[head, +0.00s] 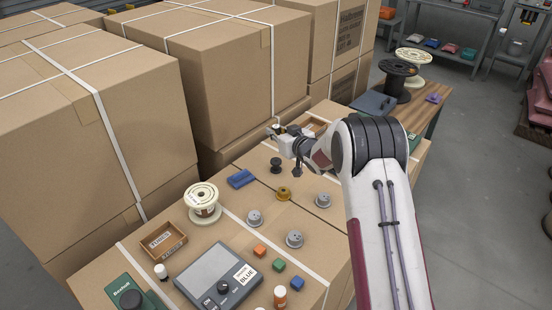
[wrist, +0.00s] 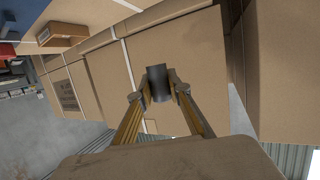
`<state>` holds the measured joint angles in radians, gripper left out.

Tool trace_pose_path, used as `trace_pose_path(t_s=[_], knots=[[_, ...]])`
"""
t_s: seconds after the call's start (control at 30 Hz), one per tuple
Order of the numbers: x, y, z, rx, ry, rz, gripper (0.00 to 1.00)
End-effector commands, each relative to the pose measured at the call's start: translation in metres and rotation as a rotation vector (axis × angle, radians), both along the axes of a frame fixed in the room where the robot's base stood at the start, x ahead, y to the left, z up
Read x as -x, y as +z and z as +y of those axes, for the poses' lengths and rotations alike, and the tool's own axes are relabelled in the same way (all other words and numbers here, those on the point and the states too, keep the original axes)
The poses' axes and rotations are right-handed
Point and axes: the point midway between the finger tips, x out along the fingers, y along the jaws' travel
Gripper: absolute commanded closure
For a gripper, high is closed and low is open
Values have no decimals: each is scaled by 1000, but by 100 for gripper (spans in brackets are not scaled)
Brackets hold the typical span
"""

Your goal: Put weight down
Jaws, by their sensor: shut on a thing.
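A dark grey cylindrical weight (wrist: 157,80) is between the fingertips of my gripper (wrist: 161,93) in the wrist view. The gripper is shut on it. In the head view my gripper (head: 274,131) is raised over the far part of the cardboard worktop (head: 225,181), near the tall boxes, and the held weight is too small there to make out clearly. Grey knobbed weights (head: 255,217) stand on the worktop, with a brass one (head: 283,193) and a black one (head: 276,164) near them.
A scale (head: 219,275) with a BLUE label is at the front. A wooden tray (head: 163,241), a copper spool (head: 203,202), a blue block (head: 241,178) and small coloured cubes (head: 260,251) are on the worktop. Tall strapped boxes (head: 228,80) wall the back. Bare patches lie between items.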

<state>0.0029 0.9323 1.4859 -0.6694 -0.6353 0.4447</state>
Motion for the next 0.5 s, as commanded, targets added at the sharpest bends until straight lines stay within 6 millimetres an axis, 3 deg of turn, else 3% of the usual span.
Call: trace_pose_path(t_s=[0.5], knots=[[0, -56, 0, 0, 0, 0, 100]])
